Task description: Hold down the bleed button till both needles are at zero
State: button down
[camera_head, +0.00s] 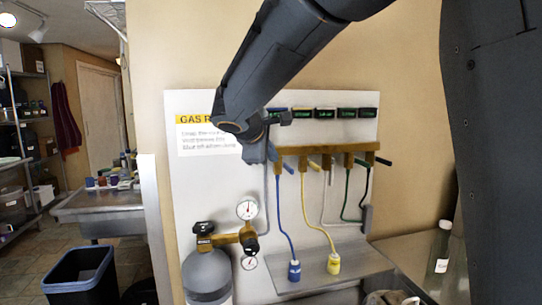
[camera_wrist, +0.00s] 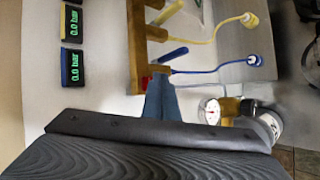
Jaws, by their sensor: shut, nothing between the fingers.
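Two round white gauges sit on the brass regulator (camera_head: 226,240) in the head view: an upper gauge (camera_head: 246,209) and a smaller lower gauge (camera_head: 249,262). Their needles are too small to read surely. One gauge (camera_wrist: 211,112) also shows in the wrist view, right of my gripper.
The brass manifold (camera_head: 325,148) carries several coloured levers and hoses below small displays. The wrist view's legible displays (camera_wrist: 72,67) read 0.0 bar. A grey gas cylinder (camera_head: 207,275) stands below the regulator. Blue and yellow hose ends (camera_head: 334,264) rest over the counter.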

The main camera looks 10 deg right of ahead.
jog(key=shift+w, duration=0.3)
jog(key=shift+w, duration=0.55)
dwell(0.7)
jog(key=shift+s, duration=0.15)
dwell(1.1)
jog(key=shift+s+b, duration=0.45)
jog(key=shift+s, duration=0.4)
jog(key=s+b, duration=0.1)
jog(key=s, duration=0.4)
jog(key=shift+f, duration=0.1)
